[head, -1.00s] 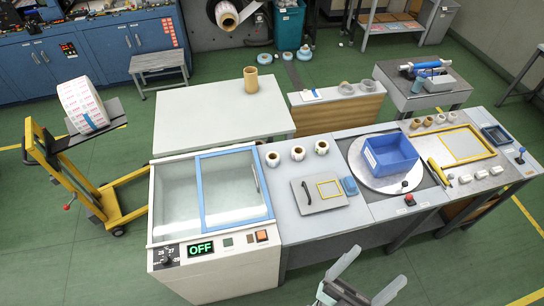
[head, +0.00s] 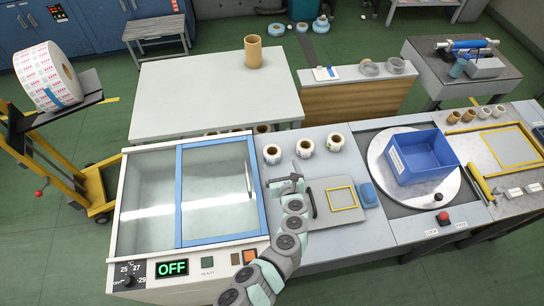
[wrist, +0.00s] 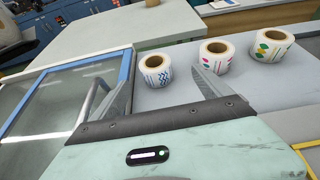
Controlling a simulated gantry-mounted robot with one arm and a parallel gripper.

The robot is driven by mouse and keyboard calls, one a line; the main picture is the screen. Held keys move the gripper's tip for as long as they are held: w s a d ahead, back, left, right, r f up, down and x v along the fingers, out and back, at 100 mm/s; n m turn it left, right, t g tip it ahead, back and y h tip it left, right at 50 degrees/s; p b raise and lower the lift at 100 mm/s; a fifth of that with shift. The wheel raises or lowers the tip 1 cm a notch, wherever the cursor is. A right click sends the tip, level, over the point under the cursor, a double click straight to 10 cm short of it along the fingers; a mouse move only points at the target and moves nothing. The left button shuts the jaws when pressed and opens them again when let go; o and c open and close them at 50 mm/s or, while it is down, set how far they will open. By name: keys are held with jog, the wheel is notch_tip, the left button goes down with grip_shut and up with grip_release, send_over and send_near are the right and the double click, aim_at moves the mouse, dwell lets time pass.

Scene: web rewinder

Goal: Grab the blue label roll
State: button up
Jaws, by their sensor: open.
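Three small label rolls stand in a row on the grey worktop. The left one, the blue label roll (head: 272,154), has a brown core and blue zigzag marks, clear in the wrist view (wrist: 157,75). The middle roll (head: 305,148) has pink and green marks. The right roll (head: 335,142) has green and orange marks. My gripper (head: 286,184) is open and empty on the near side of the blue label roll, apart from it. In the wrist view its fingers (wrist: 163,72) spread with the blue label roll beyond the gap between them.
A glass-lidded cabinet (head: 132,213) with a blue frame adjoins on the left. A grey plate with a black handle (head: 318,211) and yellow frame lies close on the right. A blue bin (head: 426,160) sits on a turntable farther right.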

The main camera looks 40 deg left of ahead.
aim_at(271, 149)
jog(key=shift+w+a+f, duration=0.15)
jog(key=shift+a+f, duration=0.15)
jog(key=shift+a, duration=0.5)
jog(key=shift+b+x, duration=0.95)
jog(key=shift+x, duration=1.25)
jog(key=b+x, duration=0.1)
jog(key=x, duration=0.1)
jog(key=b+x, duration=0.1)
jog(key=b, duration=0.1)
jog(key=shift+a+f, duration=0.3)
jog(key=shift+f, duration=0.1)
jog(key=shift+w+a+f+b, duration=0.1)
jog(key=shift+w+a+b, duration=0.4)
jog(key=shift+a+b, duration=0.1)
jog(key=shift+c, duration=0.6)
jog(key=c, duration=1.4)
jog(key=shift+c, duration=0.2)
